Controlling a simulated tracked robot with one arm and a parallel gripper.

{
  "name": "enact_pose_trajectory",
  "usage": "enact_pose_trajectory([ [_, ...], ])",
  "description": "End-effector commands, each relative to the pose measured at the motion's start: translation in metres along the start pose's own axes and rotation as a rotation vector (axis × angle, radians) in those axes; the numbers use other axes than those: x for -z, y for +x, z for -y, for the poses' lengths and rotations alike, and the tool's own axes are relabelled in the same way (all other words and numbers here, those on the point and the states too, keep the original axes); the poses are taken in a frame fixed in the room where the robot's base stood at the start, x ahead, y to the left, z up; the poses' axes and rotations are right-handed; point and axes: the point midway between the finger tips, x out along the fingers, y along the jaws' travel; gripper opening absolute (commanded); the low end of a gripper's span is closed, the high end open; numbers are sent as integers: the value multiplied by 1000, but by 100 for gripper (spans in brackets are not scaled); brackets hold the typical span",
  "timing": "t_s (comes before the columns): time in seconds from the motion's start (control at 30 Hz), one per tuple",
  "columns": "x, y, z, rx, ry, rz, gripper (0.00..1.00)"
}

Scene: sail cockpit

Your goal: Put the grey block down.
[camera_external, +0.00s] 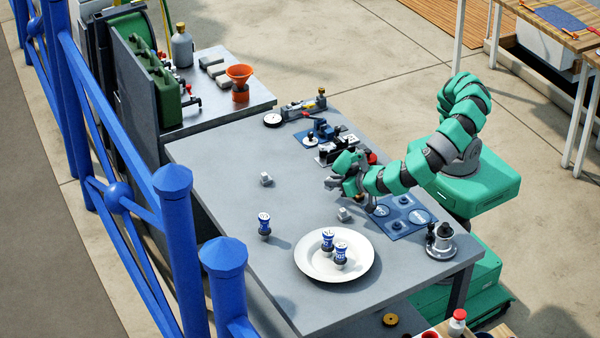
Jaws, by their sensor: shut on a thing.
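My gripper (336,183) is over the middle of the grey table (215,165), reaching in from the right. It is shut on a small grey block, mostly hidden by the fingers; its exact outline is hard to tell. A similar small grey block (266,179) stands on the table to the left of my gripper. Another grey block (344,214) shows just below my gripper in the picture, apart from the fingertips.
A white plate (308,268) holds two blue-and-white pieces. A similar piece (264,225) stands left of it. A blue mat (397,232) and a silver winch (440,242) lie to the right. Small fittings (335,149) line the back right. The left table surface is mostly clear.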

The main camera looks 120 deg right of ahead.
Motion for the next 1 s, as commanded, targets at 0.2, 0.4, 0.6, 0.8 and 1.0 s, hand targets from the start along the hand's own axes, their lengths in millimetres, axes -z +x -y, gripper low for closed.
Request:
enact_pose_trajectory([
  [0.2, 2, 10, 28, 1, 0, 1, 0],
  [0.4, -2, 14, 33, 0, -1, 0, 0],
  [0.6, -25, 24, 33, 1, -2, 2, 0],
  [0.8, -29, 26, 33, 2, 2, 0, 0],
  [1.0, -30, 27, 33, 2, 2, 0, 0],
])
